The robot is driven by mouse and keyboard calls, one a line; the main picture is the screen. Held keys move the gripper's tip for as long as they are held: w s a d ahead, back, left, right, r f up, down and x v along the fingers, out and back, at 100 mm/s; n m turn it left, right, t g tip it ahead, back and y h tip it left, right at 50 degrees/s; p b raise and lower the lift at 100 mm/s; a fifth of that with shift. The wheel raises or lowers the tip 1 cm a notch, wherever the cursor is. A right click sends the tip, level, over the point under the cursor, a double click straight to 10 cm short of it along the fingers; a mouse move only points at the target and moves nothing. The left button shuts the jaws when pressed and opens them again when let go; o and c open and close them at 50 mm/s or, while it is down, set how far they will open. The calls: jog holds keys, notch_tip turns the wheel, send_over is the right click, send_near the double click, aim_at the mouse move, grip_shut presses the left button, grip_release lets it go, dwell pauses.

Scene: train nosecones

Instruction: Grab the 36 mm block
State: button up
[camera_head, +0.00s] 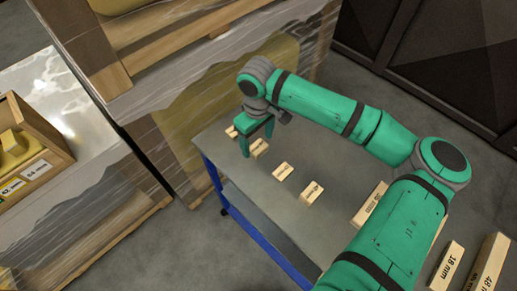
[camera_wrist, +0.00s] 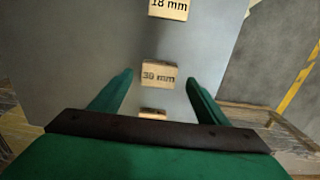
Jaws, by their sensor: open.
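My gripper (camera_head: 257,142) is open at the far end of the grey table. In the wrist view its green fingers (camera_wrist: 160,77) stand apart with nothing held between them. A small wooden block (camera_wrist: 159,75) lies between the fingertips in that view, clear of both. Its label is blurred; it ends in "mm" and starts with a 3, but I cannot tell whether it reads 36. It seems to be the block (camera_head: 259,148) beside my fingers in the head view. How far the fingertips are above it is unclear.
An "18 mm" block (camera_wrist: 168,8) lies beyond, and another block (camera_wrist: 152,113) is partly hidden by my gripper. Several more blocks, such as this one (camera_head: 283,171), line the table (camera_head: 250,190). A wrapped pallet stack (camera_head: 200,110) stands close to the table's left.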

aim_at(258, 146)
jog(key=shift+f, duration=1.6)
jog(key=c, duration=1.1)
jog(key=shift+w, duration=0.15)
jog(key=shift+c, duration=0.2)
